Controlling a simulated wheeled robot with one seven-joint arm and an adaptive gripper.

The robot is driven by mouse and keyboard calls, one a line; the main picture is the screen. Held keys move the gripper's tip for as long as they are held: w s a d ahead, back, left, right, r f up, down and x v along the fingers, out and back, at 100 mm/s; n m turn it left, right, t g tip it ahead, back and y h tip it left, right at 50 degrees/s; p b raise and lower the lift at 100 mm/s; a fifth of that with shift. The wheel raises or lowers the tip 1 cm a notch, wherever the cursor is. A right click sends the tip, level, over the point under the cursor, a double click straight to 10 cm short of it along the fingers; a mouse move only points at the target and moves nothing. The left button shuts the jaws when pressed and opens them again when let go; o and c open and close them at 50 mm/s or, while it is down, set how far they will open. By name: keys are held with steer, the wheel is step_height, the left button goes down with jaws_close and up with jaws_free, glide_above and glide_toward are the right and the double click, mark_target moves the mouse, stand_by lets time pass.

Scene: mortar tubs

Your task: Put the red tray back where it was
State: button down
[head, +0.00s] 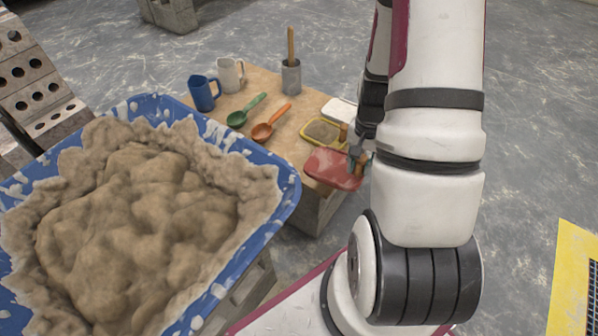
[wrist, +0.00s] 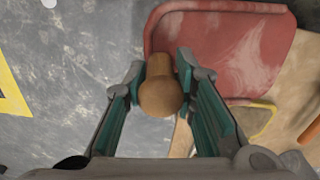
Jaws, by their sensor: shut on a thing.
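The red tray (head: 330,169) is a shallow flat tray with a wooden knob handle. It is at the table's near right corner in the head view, partly past the edge. In the wrist view the tray (wrist: 225,50) fills the upper middle, over grey floor and table wood. My gripper (head: 358,158) is at the tray's right side. In the wrist view my gripper (wrist: 161,80) has its teal-padded fingers on both sides of the handle (wrist: 160,97), shut on it. I cannot tell whether the tray touches the tabletop.
Orange (head: 264,131) and green (head: 238,118) scoops, a blue jug (head: 203,95), a white jug (head: 229,76) and a grey pot (head: 291,78) share the table. A blue mortar tub (head: 288,196) stands left.

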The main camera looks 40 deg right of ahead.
mark_target(323, 154)
step_height(323, 154, down, 4)
steer(key=s+m+b, duration=0.1)
steer(key=s+b, duration=0.2)
steer(key=w+a+b, duration=0.1)
steer(key=w, duration=0.4)
steer(key=w+b, duration=0.1)
steer(key=w, duration=0.4)
steer(key=w+a+f+b, duration=0.1)
steer(key=w, duration=0.4)
steer(key=shift+a, duration=0.3)
steer(key=shift+w+a+f+b, duration=0.1)
steer(key=shift+w+f+b, duration=0.1)
steer(key=shift+f+b, duration=0.6)
steer(key=shift+w+f+b, duration=0.2)
steer(key=shift+f+b, duration=0.2)
steer(key=shift+f, duration=0.65)
steer(key=c, duration=1.3)
jaws_free()
